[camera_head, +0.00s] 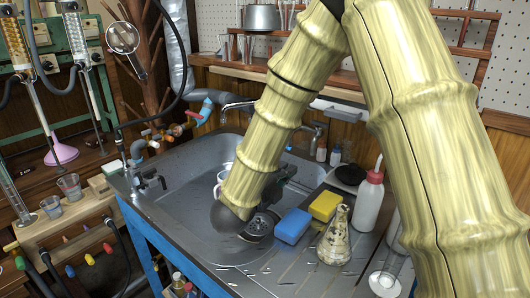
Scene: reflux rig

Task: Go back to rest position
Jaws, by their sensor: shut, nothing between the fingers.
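My bamboo-patterned arm comes down from the top right and folds over the sink (178,190). Its lower end is low over the basin. The dark parts of my gripper (283,184) show beside and partly behind this end, over the right side of the basin. The gripper is shut and I see nothing held in it. My arm hides part of it, and the fingertips are hard to make out. A white cup-like thing (221,178) shows partly behind the arm in the basin.
Close right of the basin are a blue sponge (292,226), a yellow sponge (324,206), a stained conical flask (335,240) and a white wash bottle with a red cap (369,203). Taps (150,180) stand at the left rim. Glassware on stands (80,45) fills the left.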

